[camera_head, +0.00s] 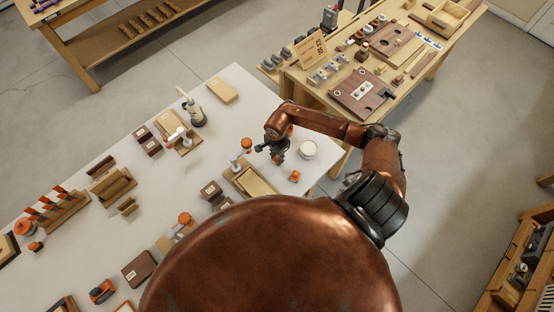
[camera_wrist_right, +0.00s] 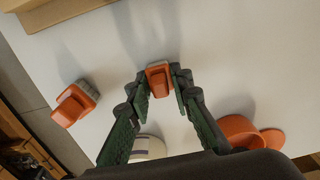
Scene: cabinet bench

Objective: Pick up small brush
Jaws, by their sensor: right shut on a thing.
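The small brush (camera_wrist_right: 158,80) has an orange body and grey bristles. In the right wrist view it sits between the two fingertips of my right gripper (camera_wrist_right: 160,85), which is shut on it. In the head view my right gripper (camera_head: 272,152) is over the white table, by the tan tray. The brush cannot be made out there, and I cannot tell its exact height over the table. My left gripper is not in view.
A second orange piece with a grey end (camera_wrist_right: 75,103) lies apart at left in the wrist view. A white round cup (camera_head: 308,149) stands right of the gripper. A tan tray (camera_head: 235,181) and an orange-topped piece (camera_head: 246,144) are close by at left.

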